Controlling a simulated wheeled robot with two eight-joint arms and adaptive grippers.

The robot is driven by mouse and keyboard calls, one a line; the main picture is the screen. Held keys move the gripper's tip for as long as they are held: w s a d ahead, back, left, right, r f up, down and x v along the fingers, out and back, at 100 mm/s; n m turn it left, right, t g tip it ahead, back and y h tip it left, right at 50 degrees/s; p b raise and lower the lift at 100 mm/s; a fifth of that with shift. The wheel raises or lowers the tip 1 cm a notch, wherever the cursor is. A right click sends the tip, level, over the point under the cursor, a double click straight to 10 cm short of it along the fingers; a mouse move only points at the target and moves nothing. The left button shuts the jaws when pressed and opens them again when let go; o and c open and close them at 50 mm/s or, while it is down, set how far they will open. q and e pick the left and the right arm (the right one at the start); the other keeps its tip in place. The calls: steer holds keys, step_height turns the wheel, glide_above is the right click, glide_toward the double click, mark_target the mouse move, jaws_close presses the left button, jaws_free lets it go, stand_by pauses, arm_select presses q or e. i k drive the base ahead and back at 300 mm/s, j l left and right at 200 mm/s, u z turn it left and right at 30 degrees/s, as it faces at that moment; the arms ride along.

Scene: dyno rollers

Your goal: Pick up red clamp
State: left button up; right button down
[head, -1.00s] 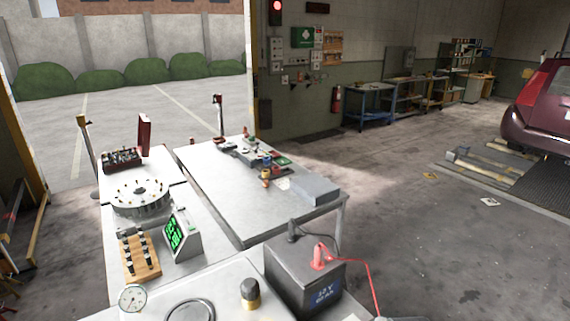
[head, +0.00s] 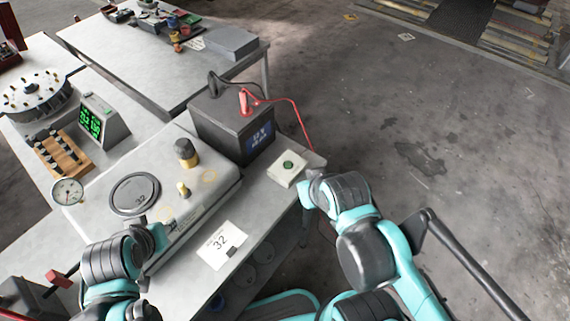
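The red clamp (head: 245,101) sits upright on top of the dark battery box (head: 232,126) in the head view. A red cable runs from it to the right and down over the bench edge. My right gripper (head: 314,174) is at the bench's right edge, below and to the right of the clamp and apart from it. My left gripper (head: 158,228) is low on the left, by the front of the grey case, far from the clamp. The fingers of both are too small and partly hidden to tell whether they are open.
A dark clamp (head: 213,84) stands on the battery behind the red one. A small white box with a green button (head: 288,167) lies between my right gripper and the battery. A grey case (head: 150,190), a dial gauge (head: 68,191) and a card marked 32 (head: 222,244) are nearby.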

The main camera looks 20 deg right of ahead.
mark_target(55, 277)
steer(key=u, duration=1.85)
